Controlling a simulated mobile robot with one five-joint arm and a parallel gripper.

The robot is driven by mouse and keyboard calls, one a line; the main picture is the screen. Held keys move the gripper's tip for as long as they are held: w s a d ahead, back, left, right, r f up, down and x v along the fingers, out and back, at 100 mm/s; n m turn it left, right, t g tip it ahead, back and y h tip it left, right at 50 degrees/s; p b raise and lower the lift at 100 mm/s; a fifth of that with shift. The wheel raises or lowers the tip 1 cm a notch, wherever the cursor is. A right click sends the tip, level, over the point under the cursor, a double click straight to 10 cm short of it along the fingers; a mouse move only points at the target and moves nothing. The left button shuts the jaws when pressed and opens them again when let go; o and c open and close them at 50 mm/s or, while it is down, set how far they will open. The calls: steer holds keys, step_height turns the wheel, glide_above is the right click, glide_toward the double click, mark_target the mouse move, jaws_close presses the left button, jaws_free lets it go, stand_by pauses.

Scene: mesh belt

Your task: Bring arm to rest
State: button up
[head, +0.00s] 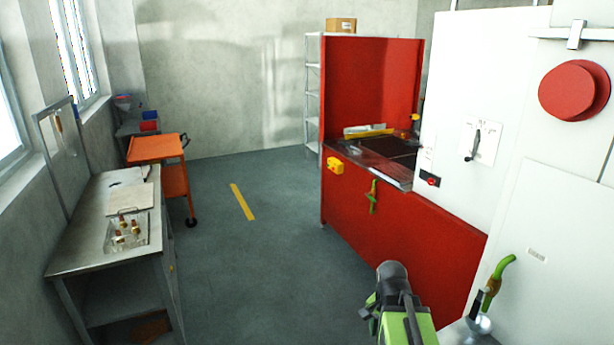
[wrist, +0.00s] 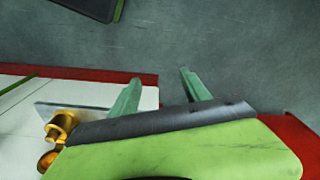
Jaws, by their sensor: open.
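My arm, green with a dark rounded joint, shows at the bottom of the head view, in front of the red cabinet (head: 400,220). My gripper (wrist: 160,74) shows in the wrist view as two teal fingers spread apart. Nothing is between them, and grey floor lies beyond their tips. In the head view the fingers cannot be made out clearly. In the wrist view a brass fitting (wrist: 62,126) on a metal plate is at the lower left, beside the left finger; I cannot tell how near it is.
A white cabinet (head: 540,230) with a green-handled valve (head: 497,283) stands close on the right. A metal table (head: 85,230) with a tray of brass parts and an orange cart (head: 157,148) stand at left. The floor (head: 240,270) between is clear, with a yellow stripe (head: 242,202).

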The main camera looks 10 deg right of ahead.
steer(key=s+a+f+n+b, duration=0.1)
steer(key=a+f+n, duration=0.2)
steer(key=a+n, duration=0.7)
steer(key=shift+s+a+n+g+y+b, duration=0.15)
steer(key=shift+a+n+g+y+b, duration=0.2)
steer(key=shift+a, duration=0.95)
